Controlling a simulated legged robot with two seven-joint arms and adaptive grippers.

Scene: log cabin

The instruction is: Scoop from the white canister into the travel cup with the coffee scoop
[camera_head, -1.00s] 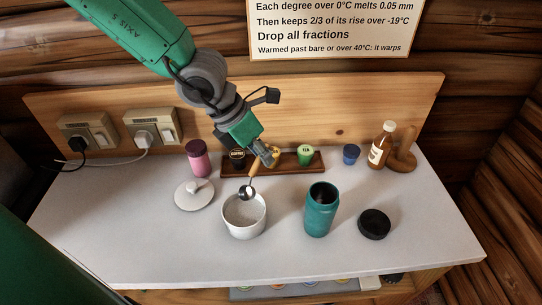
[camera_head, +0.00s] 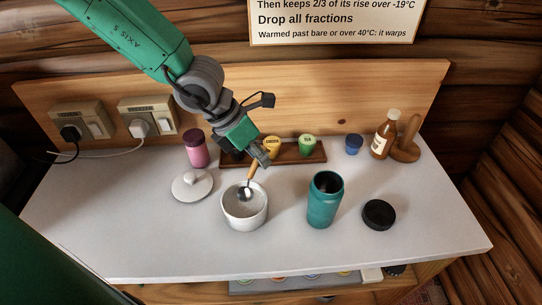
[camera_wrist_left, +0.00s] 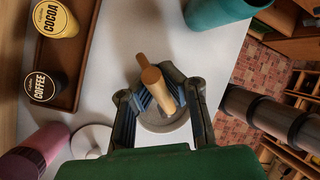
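The white canister (camera_head: 232,217) stands open at the front middle of the white counter. The coffee scoop (camera_head: 252,172) has a wooden handle and a metal bowl; its bowl is inside the canister mouth, and I cannot tell how deep it sits in the contents. My left gripper (camera_head: 260,161) is shut on the scoop's handle, above and behind the canister. In the left wrist view the handle (camera_wrist_left: 153,77) is between the fingers (camera_wrist_left: 166,98), with the canister (camera_wrist_left: 182,121) below, partly hidden. The teal travel cup (camera_head: 323,205) stands upright and open to the right. My right gripper is not in view.
The canister's white lid (camera_head: 191,187) lies left. A black lid (camera_head: 379,214) lies right of the cup. Behind are a pink bottle (camera_head: 195,149), a wooden rack (camera_head: 289,161) of labelled jars, a blue jar (camera_head: 354,145) and a brown bottle (camera_head: 384,139). The counter's front is clear.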

